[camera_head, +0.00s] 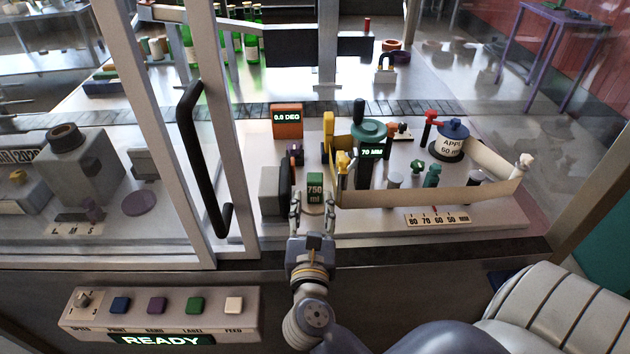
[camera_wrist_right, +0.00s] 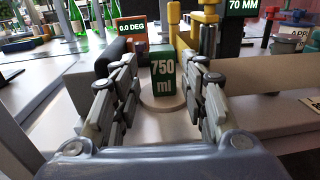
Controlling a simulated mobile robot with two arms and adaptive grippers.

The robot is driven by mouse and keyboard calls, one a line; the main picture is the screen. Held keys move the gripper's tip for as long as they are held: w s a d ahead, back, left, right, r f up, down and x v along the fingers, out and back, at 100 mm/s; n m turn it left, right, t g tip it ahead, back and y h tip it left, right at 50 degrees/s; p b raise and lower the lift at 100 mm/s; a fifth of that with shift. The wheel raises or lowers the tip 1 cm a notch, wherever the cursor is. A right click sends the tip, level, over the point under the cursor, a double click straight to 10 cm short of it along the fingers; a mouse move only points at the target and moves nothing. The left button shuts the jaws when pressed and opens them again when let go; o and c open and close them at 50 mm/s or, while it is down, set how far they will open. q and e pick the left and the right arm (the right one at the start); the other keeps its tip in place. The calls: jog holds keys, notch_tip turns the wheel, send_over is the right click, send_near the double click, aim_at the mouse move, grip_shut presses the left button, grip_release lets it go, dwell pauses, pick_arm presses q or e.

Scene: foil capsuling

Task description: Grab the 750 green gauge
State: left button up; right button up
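The green 750 ml gauge (camera_head: 315,188) is a small upright block with white lettering, standing on a pale round base on the machine deck. It also shows in the right wrist view (camera_wrist_right: 163,80), centred between the fingers. My right gripper (camera_head: 313,206) is open, with one finger on each side of the gauge. In the right wrist view the open fingers (camera_wrist_right: 158,100) show gaps to the gauge on both sides. The back of the gauge is hidden. My left gripper is not in view.
A grey block (camera_head: 271,190) stands close left of the gauge. A yellow post (camera_head: 328,135) and a tan band (camera_head: 430,200) are close on the right. A door frame with a black handle (camera_head: 196,150) is at left. A button panel (camera_head: 160,312) is in front.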

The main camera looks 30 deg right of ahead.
aim_at(315, 185)
jog(key=x, duration=0.3)
jog(key=shift+r+p, duration=0.1)
jog(key=shift+p, duration=0.25)
jog(key=p+x, duration=0.2)
jog(key=x, duration=0.3)
jog(key=shift+s+d+r+p, duration=0.1)
jog(key=shift+d+r+p, duration=0.05)
jog(key=shift+p, duration=0.15)
jog(key=shift+d, duration=0.15)
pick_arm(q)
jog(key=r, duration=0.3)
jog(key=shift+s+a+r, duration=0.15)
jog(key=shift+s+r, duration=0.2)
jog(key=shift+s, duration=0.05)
pick_arm(e)
jog(key=c, duration=0.9)
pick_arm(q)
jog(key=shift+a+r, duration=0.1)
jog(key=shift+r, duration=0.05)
pick_arm(e)
jog(key=shift+c, duration=0.2)
